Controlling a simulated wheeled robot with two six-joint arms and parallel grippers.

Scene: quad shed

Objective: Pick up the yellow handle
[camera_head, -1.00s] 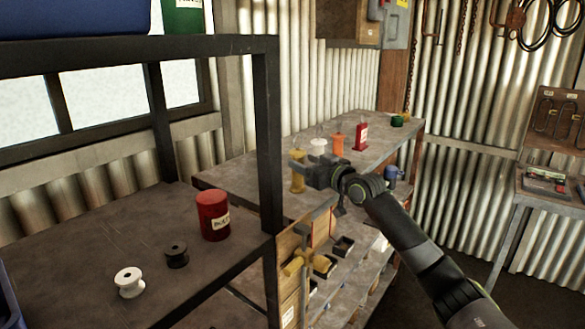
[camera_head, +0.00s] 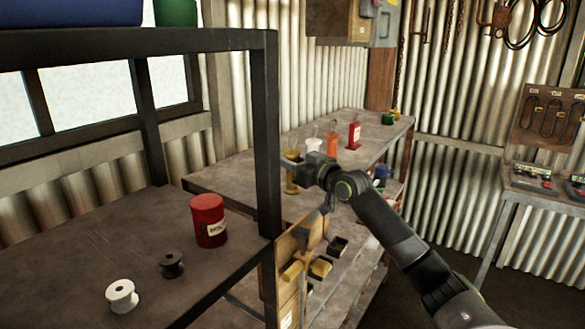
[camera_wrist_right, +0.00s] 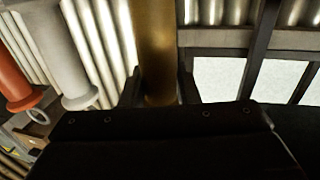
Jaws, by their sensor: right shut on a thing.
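The yellow handle (camera_head: 291,178) stands upright at the near edge of the long workbench, left of the white handle. My right gripper (camera_head: 297,170) reaches it from the right and is shut on it. In the right wrist view the handle (camera_wrist_right: 156,50) shows as a brownish-yellow cylinder between the two fingers (camera_wrist_right: 158,88). The gripper body hides one end of it there. I cannot tell whether its base touches the bench. My left gripper is not in view.
A white handle (camera_head: 314,145), an orange one (camera_head: 332,145) and a red tagged one (camera_head: 354,136) stand farther along the workbench (camera_head: 235,173). A dark shelf post (camera_head: 267,130) rises left of the gripper. A red can (camera_head: 209,221) and two spools stand on the near shelf.

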